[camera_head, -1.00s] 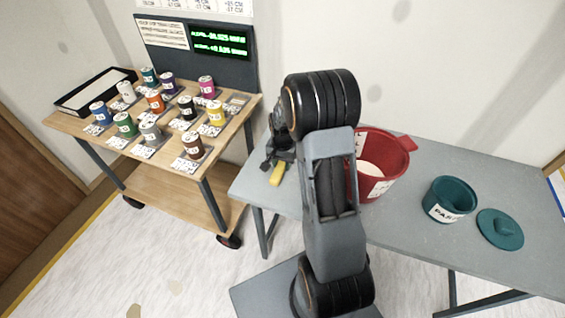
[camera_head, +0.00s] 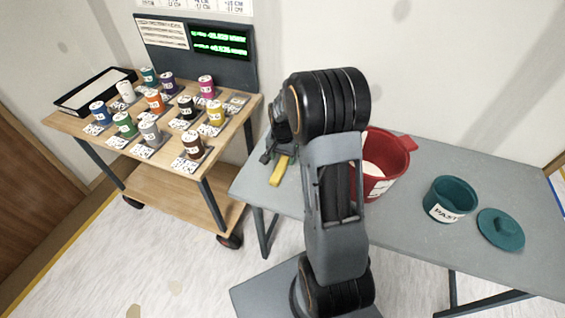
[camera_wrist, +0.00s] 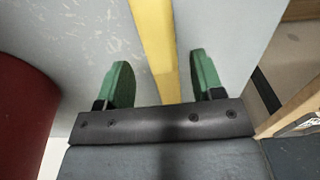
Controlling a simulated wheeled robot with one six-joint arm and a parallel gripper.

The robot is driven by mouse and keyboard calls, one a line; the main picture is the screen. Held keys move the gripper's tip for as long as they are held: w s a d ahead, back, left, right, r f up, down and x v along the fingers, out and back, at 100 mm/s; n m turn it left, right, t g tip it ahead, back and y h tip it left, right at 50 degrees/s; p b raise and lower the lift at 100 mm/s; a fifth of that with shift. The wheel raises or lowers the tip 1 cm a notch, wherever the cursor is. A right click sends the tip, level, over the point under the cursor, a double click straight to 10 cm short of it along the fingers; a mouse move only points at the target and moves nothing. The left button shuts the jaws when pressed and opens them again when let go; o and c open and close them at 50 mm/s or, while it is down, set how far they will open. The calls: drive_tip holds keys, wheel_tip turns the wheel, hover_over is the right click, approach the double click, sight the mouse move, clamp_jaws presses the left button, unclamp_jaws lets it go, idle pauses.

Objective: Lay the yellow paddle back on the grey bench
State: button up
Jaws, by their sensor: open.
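The yellow paddle (camera_head: 281,170) lies on the left end of the grey bench (camera_head: 410,233), close to its left edge. In the wrist view the paddle (camera_wrist: 156,45) runs as a long yellow strip between my two green fingertips, with a gap on both sides. My gripper (camera_wrist: 160,80) is open around or just above it; I cannot tell the exact height. In the head view my gripper (camera_head: 273,150) is at the bench's left end, partly hidden by my arm. Part of the paddle is hidden behind my gripper.
A red bucket (camera_head: 391,160) stands on the bench right of my arm; its side shows in the wrist view (camera_wrist: 22,110). A teal paste pot (camera_head: 447,207) and its teal lid (camera_head: 501,230) are further right. A wooden cart (camera_head: 225,150) with several labelled cans stands left.

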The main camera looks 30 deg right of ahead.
wheel_tip(320, 180, up, 10)
drive_tip(key=s+a+r+n+t+p, duration=0.1)
drive_tip(key=s+a+r+n, duration=0.3)
drive_tip(key=s, duration=0.4)
drive_tip(key=s+a+r+n+t+p, duration=0.2)
drive_tip(key=s+a+r+n+p, duration=0.2)
drive_tip(key=s, duration=0.5)
wheel_tip(320, 180, up, 2)
drive_tip(key=a+n, duration=0.1)
drive_tip(key=a, duration=0.1)
drive_tip(key=shift+a+r+n+t, duration=0.15)
drive_tip(key=shift+a+n+t, duration=0.15)
drive_tip(key=shift+a, duration=0.05)
